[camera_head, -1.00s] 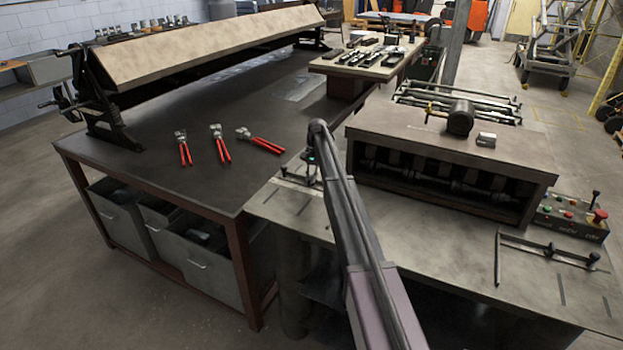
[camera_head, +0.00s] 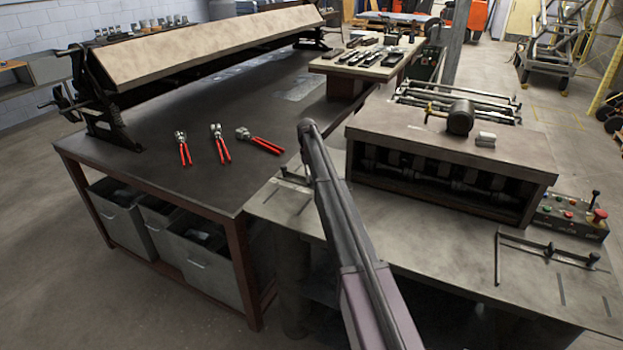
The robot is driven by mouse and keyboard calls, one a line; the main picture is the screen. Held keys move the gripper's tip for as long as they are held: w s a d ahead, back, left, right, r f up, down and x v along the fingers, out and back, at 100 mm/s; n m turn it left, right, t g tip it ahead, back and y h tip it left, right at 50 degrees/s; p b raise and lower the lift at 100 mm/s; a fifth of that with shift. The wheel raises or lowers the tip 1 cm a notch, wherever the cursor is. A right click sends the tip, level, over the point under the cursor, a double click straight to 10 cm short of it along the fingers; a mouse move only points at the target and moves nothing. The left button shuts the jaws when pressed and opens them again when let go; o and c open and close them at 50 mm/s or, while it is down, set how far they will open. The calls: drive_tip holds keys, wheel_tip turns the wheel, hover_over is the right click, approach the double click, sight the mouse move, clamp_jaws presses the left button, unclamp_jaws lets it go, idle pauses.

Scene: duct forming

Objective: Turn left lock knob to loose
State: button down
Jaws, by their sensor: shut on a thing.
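The left guide (camera_head: 291,178) lies on the grey feed table, left of the forming machine. It is a thin dark bar with a small upright end, and only its left part shows. Its lock knob is hidden behind my arm, so I cannot see how the knob is turned. My arm reaches from the bottom of the view up to the left guide. My gripper is hidden behind my own arm, and I cannot see its fingers or what they touch.
The forming machine (camera_head: 450,150) stands just right of my arm. A matching right guide (camera_head: 530,243) with small knobs lies near the control box (camera_head: 572,216). Several red-handled pliers (camera_head: 222,150) lie on the dark bench (camera_head: 200,190) to the left.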

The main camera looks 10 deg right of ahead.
idle(0.3)
drive_tip(key=c, duration=0.7)
unclamp_jaws()
drive_tip(key=shift+w+r+p, duration=0.1)
drive_tip(key=shift+r+p, duration=0.25)
drive_tip(key=shift+p, duration=0.05)
drive_tip(key=shift+r+p, duration=0.9)
drive_tip(key=shift+p, duration=0.1)
drive_tip(key=shift+r, duration=0.1)
